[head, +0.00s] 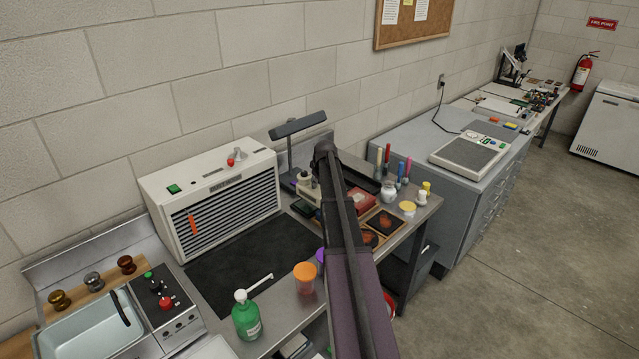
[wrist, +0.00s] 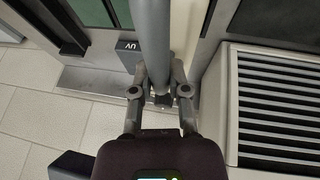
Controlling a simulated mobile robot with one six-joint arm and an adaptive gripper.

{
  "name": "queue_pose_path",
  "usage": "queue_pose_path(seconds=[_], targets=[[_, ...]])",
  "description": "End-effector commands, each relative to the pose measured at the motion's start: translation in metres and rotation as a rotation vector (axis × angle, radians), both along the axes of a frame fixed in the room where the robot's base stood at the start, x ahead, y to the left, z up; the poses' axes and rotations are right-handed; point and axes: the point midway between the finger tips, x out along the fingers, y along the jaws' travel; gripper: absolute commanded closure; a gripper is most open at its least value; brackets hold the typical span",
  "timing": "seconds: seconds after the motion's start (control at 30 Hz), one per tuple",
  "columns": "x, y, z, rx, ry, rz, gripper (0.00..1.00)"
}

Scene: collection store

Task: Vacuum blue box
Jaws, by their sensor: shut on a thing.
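My gripper (wrist: 159,92) shows in the wrist view with its two fingers closed on a grey tube (wrist: 150,35). The tube runs from the top edge of the picture down between the fingers; I cannot tell what it belongs to. In the head view my dark arm crosses the middle of the bench, and the gripper cannot be made out there. I cannot pick out a blue box for certain.
A vented unit (head: 222,205) stands against the wall, beside a desk lamp (head: 298,127). A green bottle (head: 246,318) and an orange-lidded jar (head: 305,278) stand near the bench front. A grey device (head: 470,152) sits on the cabinet. Floor at right is clear.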

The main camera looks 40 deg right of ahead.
Motion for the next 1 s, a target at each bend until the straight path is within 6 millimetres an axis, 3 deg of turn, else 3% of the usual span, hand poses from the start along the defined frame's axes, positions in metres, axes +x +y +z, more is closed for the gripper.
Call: queue_pose_path(seconds=[0.27, 1.0], targets=[[0.002, 0.0, 0.0, 0.0, -0.002, 0.0, 1.0], [0.032, 0.004, 0.002, -0.001, -0.001, 0.0, 1.0]])
